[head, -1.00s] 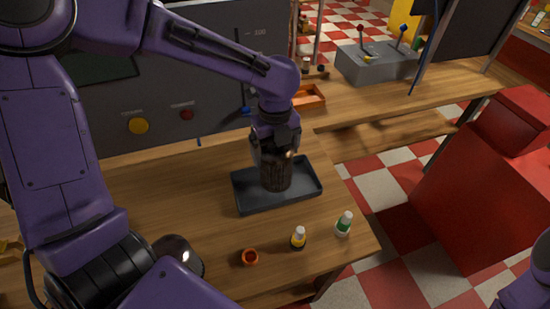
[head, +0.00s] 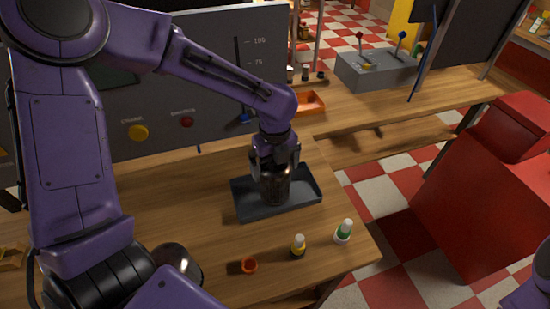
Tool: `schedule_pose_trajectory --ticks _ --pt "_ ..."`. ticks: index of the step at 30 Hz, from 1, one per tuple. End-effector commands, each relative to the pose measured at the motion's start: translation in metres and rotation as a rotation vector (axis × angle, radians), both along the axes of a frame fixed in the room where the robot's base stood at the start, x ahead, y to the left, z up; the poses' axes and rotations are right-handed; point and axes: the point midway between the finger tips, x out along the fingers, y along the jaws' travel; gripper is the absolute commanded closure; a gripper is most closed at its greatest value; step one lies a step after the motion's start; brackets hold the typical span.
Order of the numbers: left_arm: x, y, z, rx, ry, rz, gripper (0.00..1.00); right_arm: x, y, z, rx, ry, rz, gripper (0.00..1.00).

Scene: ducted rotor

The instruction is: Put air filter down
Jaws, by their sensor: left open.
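The air filter (head: 273,189) is a dark brown cylinder standing upright in the dark grey tray (head: 305,198) on the wooden table. My left gripper (head: 273,170) comes down on it from above. Its fingers are open, one on each side of the filter's upper part. I cannot tell whether either finger touches it. The gripper hides the filter's top. Only a piece of my right arm shows at the lower right corner, and its gripper is out of view.
A grey panel (head: 200,80) rises behind. An orange bin (head: 311,102) and a grey lever box (head: 375,70) are at the back. A red cabinet (head: 480,190) stands right.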

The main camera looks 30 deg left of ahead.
Motion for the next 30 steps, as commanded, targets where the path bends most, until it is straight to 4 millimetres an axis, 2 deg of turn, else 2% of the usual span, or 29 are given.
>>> schedule_pose_trajectory --ticks 5,9,15,20,30 --pt "0.002 0.0 0.037 -0.001 -0.009 0.0 0.0 0.0 0.0 0.001 0.0 0.0 0.0 0.57" --pt "0.002 0.0 0.075 -0.001 -0.008 0.001 0.0 0.0 0.0 0.002 0.0 0.0 0.0 0.57" --pt "0.001 0.0 0.111 -0.001 -0.003 0.001 0.0 0.0 0.0 0.003 0.0 0.0 0.0 0.57" --pt "0.001 -0.001 0.121 -0.002 -0.001 0.001 0.0 0.0 0.0 0.003 0.0 0.0 0.0 0.57" --pt "0.001 0.0 0.12 -0.001 0.0 0.0 0.0 0.0 0.0 0.003 0.0 0.0 0.0 0.57"
